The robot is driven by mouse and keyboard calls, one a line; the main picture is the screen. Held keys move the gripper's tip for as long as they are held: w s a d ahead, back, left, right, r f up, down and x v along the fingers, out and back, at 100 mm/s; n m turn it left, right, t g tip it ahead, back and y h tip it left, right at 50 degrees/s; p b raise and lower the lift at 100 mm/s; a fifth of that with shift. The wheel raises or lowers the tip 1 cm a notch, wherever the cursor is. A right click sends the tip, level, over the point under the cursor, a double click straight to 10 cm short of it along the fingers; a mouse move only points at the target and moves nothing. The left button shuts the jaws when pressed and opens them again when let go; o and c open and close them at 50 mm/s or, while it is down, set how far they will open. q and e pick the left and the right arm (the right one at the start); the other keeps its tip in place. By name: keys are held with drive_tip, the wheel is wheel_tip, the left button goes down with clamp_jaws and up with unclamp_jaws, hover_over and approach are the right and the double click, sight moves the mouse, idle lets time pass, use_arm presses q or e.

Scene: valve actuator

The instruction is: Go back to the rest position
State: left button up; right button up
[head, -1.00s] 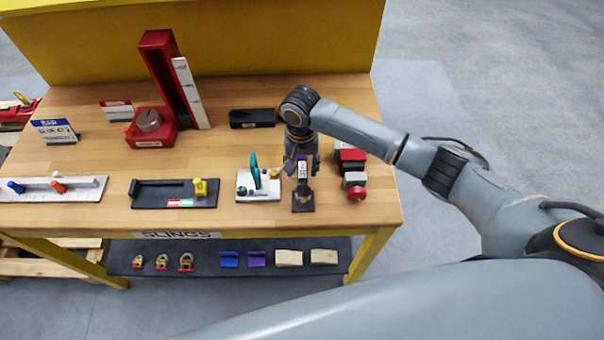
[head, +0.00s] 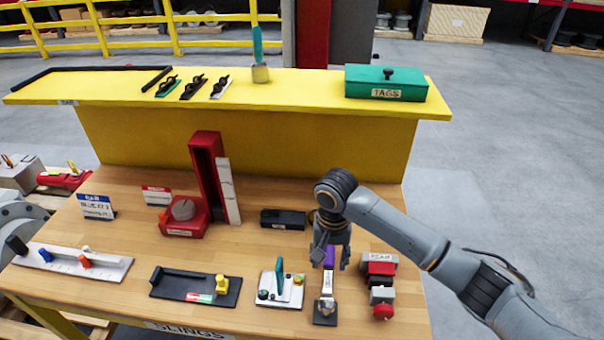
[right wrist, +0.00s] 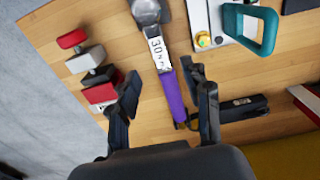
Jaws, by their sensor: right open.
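My right gripper (head: 331,255) is over the right part of the wooden bench, open and empty, its fingers pointing down. Below it is a tool with a purple handle (head: 329,258), a pale labelled shaft and a dark square end on the bench. In the right wrist view the purple handle (right wrist: 173,97) runs in the gap between the open fingers (right wrist: 162,88), with space on both sides. The label on the shaft reads "30" and more that I cannot make out. My left gripper is not in view.
A red-and-grey device (head: 380,284) stands close right of the tool. A white plate with a green lever (head: 281,289) is close left. A black block (head: 283,219) lies behind. A yellow shelf (head: 310,88) with a green TAGS box (head: 386,83) rises behind the bench. Floor at right is clear.

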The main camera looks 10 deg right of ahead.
drive_tip(key=s+a+f+n+t+y, duration=0.1)
drive_tip(key=s+a+f+n+y, duration=0.15)
drive_tip(key=s, duration=0.35)
drive_tip(key=s+a+f+n+t+y, duration=0.1)
drive_tip(key=s+a+f+n, duration=0.2)
drive_tip(key=s, duration=0.4)
drive_tip(key=s+d+r+t+h, duration=0.1)
drive_tip(key=s+d+t+h, duration=0.15)
drive_tip(key=s+d, duration=0.9)
wheel_tip(320, 180, down, 29)
drive_tip(key=s+g+b, duration=0.1)
drive_tip(key=g+b, duration=0.1)
drive_tip(key=b, duration=0.3)
drive_tip(key=s+d+f+b, duration=0.1)
drive_tip(key=s+f+b, duration=0.1)
drive_tip(key=s+f, duration=0.7)
drive_tip(key=s+d+f+g+h+b, duration=0.1)
drive_tip(key=s+f+b, duration=0.2)
drive_tip(key=s+f, duration=0.5)
wheel_tip(320, 180, down, 6)
drive_tip(key=shift+s+d+f, duration=0.1)
drive_tip(key=shift+s+d, duration=0.25)
drive_tip(key=shift+s, duration=0.05)
